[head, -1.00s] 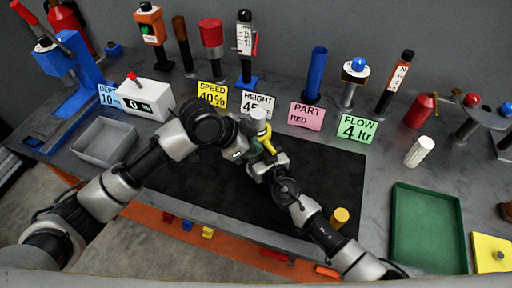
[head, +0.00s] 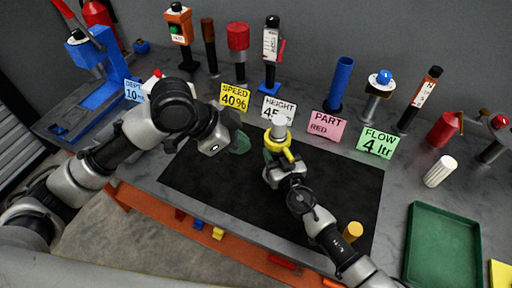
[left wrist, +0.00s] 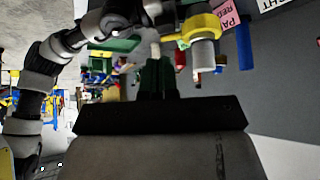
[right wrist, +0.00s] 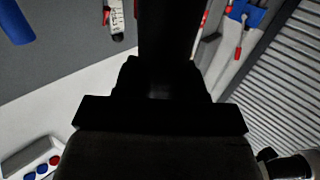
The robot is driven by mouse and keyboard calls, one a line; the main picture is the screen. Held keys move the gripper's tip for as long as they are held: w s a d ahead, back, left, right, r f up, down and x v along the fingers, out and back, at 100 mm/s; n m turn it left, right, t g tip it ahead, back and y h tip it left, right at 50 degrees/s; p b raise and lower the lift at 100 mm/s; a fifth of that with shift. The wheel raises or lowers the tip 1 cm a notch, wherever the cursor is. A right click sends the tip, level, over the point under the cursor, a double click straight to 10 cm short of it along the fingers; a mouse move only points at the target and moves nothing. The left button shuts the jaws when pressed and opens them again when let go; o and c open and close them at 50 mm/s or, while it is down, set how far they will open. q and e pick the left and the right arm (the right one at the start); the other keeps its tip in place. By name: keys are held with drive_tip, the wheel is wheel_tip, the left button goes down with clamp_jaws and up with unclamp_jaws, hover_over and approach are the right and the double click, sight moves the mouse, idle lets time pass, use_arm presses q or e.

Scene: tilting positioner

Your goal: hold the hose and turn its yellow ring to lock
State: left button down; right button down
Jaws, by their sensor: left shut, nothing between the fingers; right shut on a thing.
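The hose end with its yellow ring (head: 277,139) and a pale grey cylindrical tip (head: 279,123) stands over the black mat in the head view. The ring and tip also show in the left wrist view (left wrist: 203,27). My right gripper (head: 272,157) is shut on the hose just below the ring. My left gripper (head: 240,144) is shut and empty, to the left of the ring and apart from it. Its green fingers show in the left wrist view (left wrist: 157,76). In the right wrist view a dark shape (right wrist: 168,45) fills the middle and hides the fingertips.
A black mat (head: 215,180) covers the middle of the bench. Sign cards stand behind it, such as a yellow SPEED card (head: 234,97) and a pink PART card (head: 327,126). A green tray (head: 411,245) lies at right, near a white ribbed cylinder (head: 439,171).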

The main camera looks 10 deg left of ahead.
use_arm(q)
drive_tip(key=shift+s+v, duration=0.25)
drive_tip(key=shift+v, duration=1.3)
drive_tip(key=shift+d, duration=0.1)
